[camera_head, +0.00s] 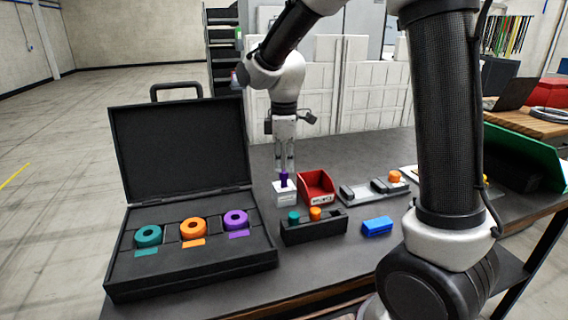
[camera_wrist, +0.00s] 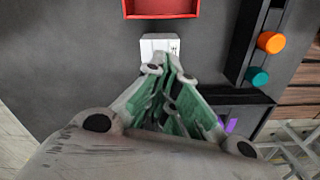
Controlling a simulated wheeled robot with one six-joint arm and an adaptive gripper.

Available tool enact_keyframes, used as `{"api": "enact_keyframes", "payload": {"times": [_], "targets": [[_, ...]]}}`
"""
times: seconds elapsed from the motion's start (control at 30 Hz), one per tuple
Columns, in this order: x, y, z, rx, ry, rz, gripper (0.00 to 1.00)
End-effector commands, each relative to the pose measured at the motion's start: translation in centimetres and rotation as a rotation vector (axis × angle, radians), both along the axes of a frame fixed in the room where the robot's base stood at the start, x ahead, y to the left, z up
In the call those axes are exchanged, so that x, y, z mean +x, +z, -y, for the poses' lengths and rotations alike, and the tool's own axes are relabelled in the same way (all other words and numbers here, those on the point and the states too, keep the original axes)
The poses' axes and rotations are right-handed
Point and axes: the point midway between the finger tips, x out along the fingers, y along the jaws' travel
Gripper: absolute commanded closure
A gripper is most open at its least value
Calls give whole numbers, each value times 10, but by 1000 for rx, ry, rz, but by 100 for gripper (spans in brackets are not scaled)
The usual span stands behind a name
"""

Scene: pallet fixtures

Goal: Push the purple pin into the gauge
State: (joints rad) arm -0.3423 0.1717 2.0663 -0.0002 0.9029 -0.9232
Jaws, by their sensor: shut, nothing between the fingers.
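The purple pin (camera_head: 284,177) stands upright in the top of the white gauge block (camera_head: 285,195) in the head view. My gripper (camera_head: 284,168) is directly above the pin, pointing down, with its fingertips at or very near the pin's top; I cannot tell whether they touch. The fingers are together and hold nothing. In the wrist view the white gauge (camera_wrist: 158,45) shows just beyond my closed fingertips (camera_wrist: 165,68), which hide the pin.
A red bin (camera_head: 318,187) stands right of the gauge. A black rack (camera_head: 314,228) with teal and orange pins is in front. An open black case (camera_head: 190,262) with three coloured rings lies left. A blue block (camera_head: 377,227) and a grey fixture (camera_head: 362,194) are at right.

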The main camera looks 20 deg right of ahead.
Motion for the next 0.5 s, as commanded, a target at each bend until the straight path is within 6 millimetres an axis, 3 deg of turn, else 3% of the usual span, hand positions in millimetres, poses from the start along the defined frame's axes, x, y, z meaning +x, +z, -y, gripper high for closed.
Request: {"api": "enact_keyframes", "payload": {"times": [0.3,0.5], "targets": [[-1,0,0,0,0,-2,100],[0,17,0,1,0,0,100]]}}
